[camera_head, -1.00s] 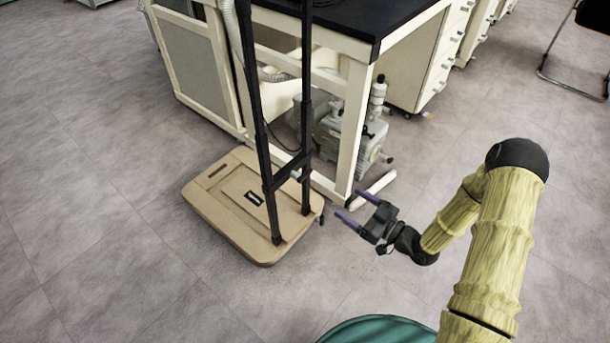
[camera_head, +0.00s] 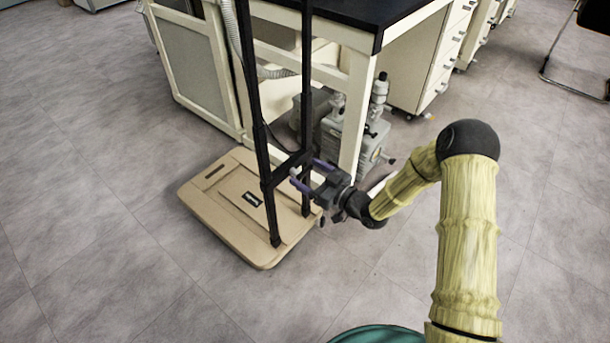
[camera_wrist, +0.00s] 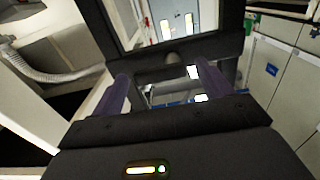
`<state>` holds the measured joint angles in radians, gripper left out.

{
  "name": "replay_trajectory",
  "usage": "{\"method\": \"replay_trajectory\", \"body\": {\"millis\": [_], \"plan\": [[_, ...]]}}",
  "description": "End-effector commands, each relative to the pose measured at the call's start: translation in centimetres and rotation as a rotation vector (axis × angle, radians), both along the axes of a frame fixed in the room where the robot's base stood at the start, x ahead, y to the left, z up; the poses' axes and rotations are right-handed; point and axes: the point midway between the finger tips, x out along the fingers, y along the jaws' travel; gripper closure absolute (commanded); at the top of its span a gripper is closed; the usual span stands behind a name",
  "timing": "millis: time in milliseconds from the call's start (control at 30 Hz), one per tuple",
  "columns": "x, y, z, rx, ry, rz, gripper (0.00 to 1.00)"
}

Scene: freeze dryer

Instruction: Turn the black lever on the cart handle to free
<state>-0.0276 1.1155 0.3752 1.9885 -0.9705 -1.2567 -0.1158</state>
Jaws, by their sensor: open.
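The cart has a tan flat base (camera_head: 222,213) on the floor and an upright black handle frame (camera_head: 262,160) with a low crossbar. A small stub (camera_head: 294,172), light-tipped in the head view, sticks out at the crossbar. The wrist view shows a dark rounded stub (camera_wrist: 173,58) there; I cannot tell for sure that it is the lever, nor its setting. My gripper (camera_head: 309,173) is open at the crossbar, its purple fingers pointing toward the handle. In the wrist view the gripper's fingers (camera_wrist: 163,84) stand on either side of the stub, with no clear contact.
A cream-framed bench with a black top (camera_head: 350,22) stands close behind the cart. A grey pump (camera_head: 345,135) sits under it by a bench leg. A ribbed hose (camera_wrist: 60,72) runs at the left of the wrist view. Open floor lies left and in front.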

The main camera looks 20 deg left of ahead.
Motion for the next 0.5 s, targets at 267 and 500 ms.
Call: {"method": "replay_trajectory", "body": {"millis": [267,500], "plan": [[0.7,1.6,0.0,0.000,0.000,-0.001,0.22],[0.7,1.6,0.0,-0.001,0.000,-0.001,0.32]]}}
